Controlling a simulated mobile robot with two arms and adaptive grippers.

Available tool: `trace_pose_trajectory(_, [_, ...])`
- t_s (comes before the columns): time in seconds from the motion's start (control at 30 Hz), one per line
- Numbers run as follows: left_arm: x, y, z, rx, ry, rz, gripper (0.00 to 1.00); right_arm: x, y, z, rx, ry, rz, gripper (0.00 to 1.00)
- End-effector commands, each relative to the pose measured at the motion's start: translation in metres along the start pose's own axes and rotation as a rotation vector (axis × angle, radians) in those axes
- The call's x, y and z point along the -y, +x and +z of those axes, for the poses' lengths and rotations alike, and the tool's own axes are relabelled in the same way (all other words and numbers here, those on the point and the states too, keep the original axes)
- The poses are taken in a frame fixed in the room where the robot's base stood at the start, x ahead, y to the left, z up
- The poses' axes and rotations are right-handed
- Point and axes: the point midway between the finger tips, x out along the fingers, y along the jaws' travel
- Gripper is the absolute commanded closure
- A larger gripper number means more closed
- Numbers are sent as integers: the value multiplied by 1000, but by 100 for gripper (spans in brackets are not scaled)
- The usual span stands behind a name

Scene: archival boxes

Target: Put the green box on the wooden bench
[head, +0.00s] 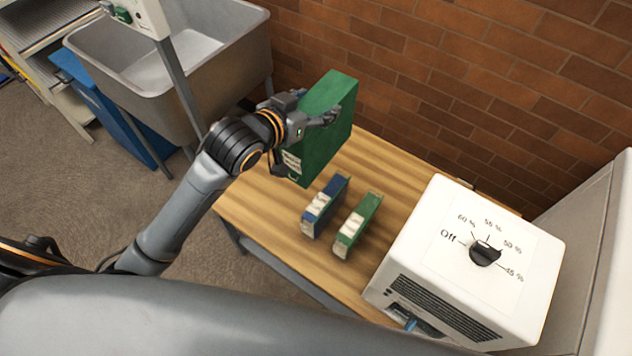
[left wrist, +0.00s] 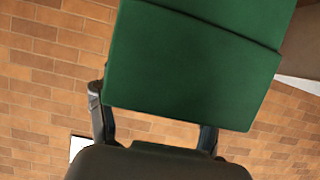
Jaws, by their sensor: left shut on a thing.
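The large green box (head: 325,135) stands roughly upright over the far left end of the wooden bench (head: 385,190) in the head view. My left gripper (head: 303,140) is shut on the green box from its left side. I cannot tell whether its lower edge touches the bench top. In the left wrist view the green box (left wrist: 195,65) fills the upper middle, with the fingers of my left gripper (left wrist: 153,120) at its near end. My right gripper is not in view.
A small blue box (head: 326,205) and a small green box (head: 358,224) stand on the bench. A white dehumidifier (head: 465,255) with a dial takes its right end. A metal sink (head: 170,65) is at the left, and a brick wall (head: 450,80) runs behind.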

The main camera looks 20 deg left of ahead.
Motion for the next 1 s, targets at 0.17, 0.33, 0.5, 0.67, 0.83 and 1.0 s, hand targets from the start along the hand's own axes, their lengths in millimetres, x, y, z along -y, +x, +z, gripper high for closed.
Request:
trace_pose_trajectory(0.17, [0,11,19,1,6,10,98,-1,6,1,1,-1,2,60])
trace_pose_trajectory(0.33, [0,27,58,0,4,9,98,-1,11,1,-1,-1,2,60])
trace_pose_trajectory(0.5, [0,43,96,0,4,9,98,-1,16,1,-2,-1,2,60])
trace_pose_trajectory(0.67, [0,53,119,-4,5,9,98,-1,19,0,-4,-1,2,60])
trace_pose_trajectory(0.83, [0,57,129,-5,6,9,98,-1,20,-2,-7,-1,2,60])
trace_pose_trajectory(1.0, [0,66,151,-3,5,8,98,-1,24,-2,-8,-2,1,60])
